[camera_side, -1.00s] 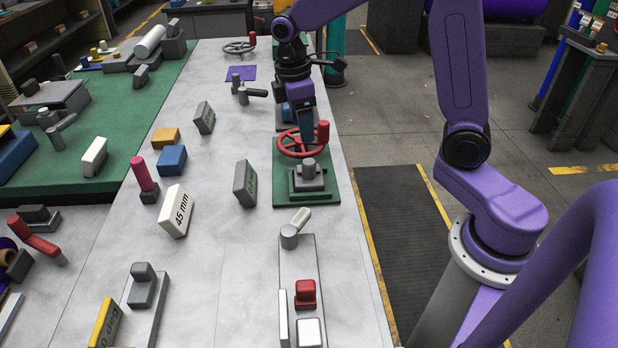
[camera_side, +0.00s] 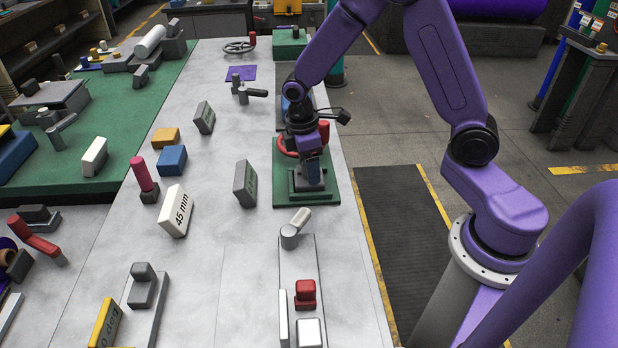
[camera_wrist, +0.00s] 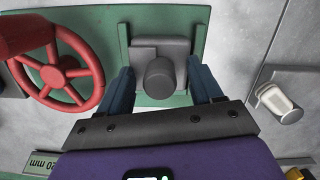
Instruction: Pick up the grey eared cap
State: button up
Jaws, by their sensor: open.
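A grey piece with a square block and a round knob (camera_wrist: 160,80), which I take to be the grey eared cap, sits on a green base (camera_wrist: 196,32) in the wrist view. Ears cannot be made out clearly. My gripper (camera_wrist: 160,67) is open, with one blue finger to each side of the piece and its knob between them. I cannot tell whether the fingers touch it. In the side view my gripper (camera_side: 313,168) is right over the green stepped base (camera_side: 325,193) and hides most of the piece.
A red handwheel (camera_wrist: 62,75) stands close on the left in the wrist view. A crank with a pale handle (camera_side: 300,217) is in front of the green base. A dark grey labelled block (camera_side: 245,184) stands left of it. The pale bench between is clear.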

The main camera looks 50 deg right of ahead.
grip_shut()
dwell(0.3)
jog(key=shift+w+r, duration=0.1)
jog(key=shift+r, duration=0.35)
notch_tip(320, 180, up, 2)
jog(key=shift+r, duration=0.1)
jog(key=s+r, duration=0.9)
jog(key=s, duration=0.5)
jog(key=shift+d+r, duration=0.35)
jog(key=shift+r, duration=0.05)
